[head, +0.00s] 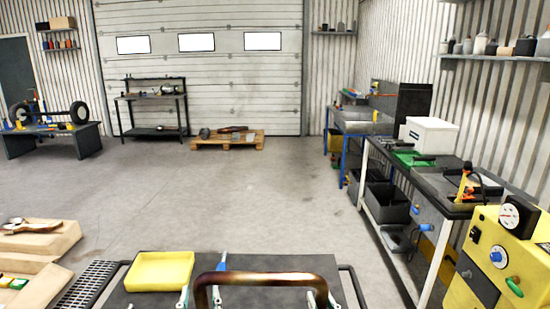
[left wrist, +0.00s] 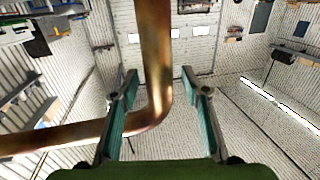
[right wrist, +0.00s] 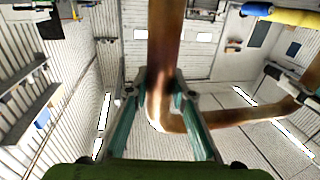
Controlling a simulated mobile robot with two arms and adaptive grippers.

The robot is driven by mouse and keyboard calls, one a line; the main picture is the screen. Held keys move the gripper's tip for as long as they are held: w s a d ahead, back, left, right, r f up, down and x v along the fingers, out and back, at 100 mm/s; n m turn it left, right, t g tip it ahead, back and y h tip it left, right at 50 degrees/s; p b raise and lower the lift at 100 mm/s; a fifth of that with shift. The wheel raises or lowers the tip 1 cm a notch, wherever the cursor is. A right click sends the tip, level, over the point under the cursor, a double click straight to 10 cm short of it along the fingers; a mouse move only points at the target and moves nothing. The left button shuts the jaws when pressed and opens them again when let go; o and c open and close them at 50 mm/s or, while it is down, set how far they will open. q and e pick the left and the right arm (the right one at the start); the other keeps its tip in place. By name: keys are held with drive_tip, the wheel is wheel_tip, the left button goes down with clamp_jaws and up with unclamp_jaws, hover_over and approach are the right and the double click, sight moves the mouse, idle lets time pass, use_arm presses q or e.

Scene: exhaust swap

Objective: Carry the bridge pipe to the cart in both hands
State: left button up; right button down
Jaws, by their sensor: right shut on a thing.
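The bridge pipe (head: 265,278), a bent copper-brown tube, spans the bottom middle of the head view, above the dark cart top (head: 280,261). My right gripper (head: 322,299) is at its right end. In the right wrist view the right gripper (right wrist: 160,77) has both fingers against the pipe (right wrist: 165,35). My left gripper (head: 184,298) is at the pipe's left end. In the left wrist view the left gripper (left wrist: 158,80) has its fingers apart, with the pipe (left wrist: 155,45) between them and gaps visible. The pipe's lower ends are hidden in the head view.
A yellow tray (head: 160,271) sits on the cart's left part. Cardboard boxes (head: 40,240) stand at the left. A workbench (head: 425,183) and a yellow machine (head: 495,262) line the right. A pallet (head: 228,142) lies by the shutter door. The middle floor is clear.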

drive_tip(key=shift+f, duration=0.1)
use_arm(q)
drive_tip(key=shift+f, duration=0.15)
use_arm(e)
drive_tip(key=c, duration=1.7)
unclamp_jaws()
drive_tip(key=shift+f, duration=0.15)
use_arm(q)
drive_tip(key=o, duration=0.5)
use_arm(e)
drive_tip(key=o, duration=0.5)
drive_tip(key=shift+s, duration=0.1)
